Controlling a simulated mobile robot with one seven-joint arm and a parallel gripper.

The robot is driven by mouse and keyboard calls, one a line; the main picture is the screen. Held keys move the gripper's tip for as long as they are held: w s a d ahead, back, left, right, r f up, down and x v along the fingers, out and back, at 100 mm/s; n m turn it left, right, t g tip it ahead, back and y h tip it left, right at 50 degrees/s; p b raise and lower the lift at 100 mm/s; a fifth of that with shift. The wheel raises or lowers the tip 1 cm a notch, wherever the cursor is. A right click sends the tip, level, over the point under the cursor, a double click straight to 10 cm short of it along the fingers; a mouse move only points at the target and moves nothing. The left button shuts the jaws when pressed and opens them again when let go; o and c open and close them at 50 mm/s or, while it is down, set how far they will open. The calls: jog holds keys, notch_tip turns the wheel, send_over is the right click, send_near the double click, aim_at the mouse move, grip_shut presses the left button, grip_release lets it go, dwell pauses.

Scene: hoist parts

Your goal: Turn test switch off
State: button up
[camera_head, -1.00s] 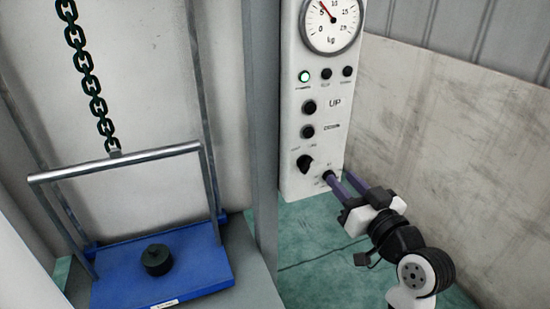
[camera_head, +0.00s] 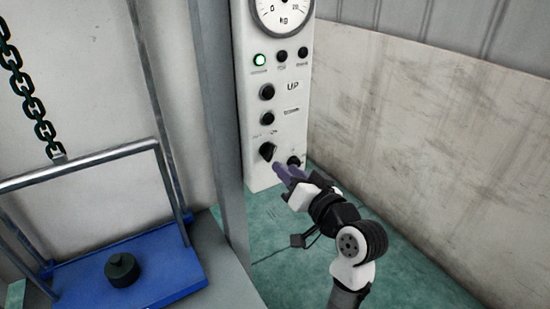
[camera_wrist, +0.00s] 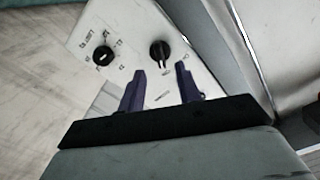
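The white control panel (camera_head: 281,135) carries a black selector knob (camera_head: 267,151) at its lower left, likely the test switch; its label is too small to read. The selector also shows in the wrist view (camera_wrist: 160,52), its pale mark pointing down in that picture. A second black knob (camera_head: 293,161) sits to its right, and to its left in the wrist view (camera_wrist: 103,56). My gripper (camera_head: 281,169) is just below the selector in the head view. In the wrist view its two purple fingers (camera_wrist: 160,70) are apart, with the selector ahead between their tips; contact cannot be told.
Higher on the panel are a lit green lamp (camera_head: 260,60), black buttons (camera_head: 267,91) and a dial gauge (camera_head: 283,10). A grey post (camera_head: 222,130) stands left of the panel. A blue platform (camera_head: 175,275) bears a black weight (camera_head: 122,270). A wall (camera_head: 430,140) is at right.

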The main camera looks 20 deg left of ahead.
aim_at(272, 156)
jog(key=p+x, duration=0.1)
jog(key=x, duration=0.5)
jog(key=shift+c, duration=0.4)
grip_shut()
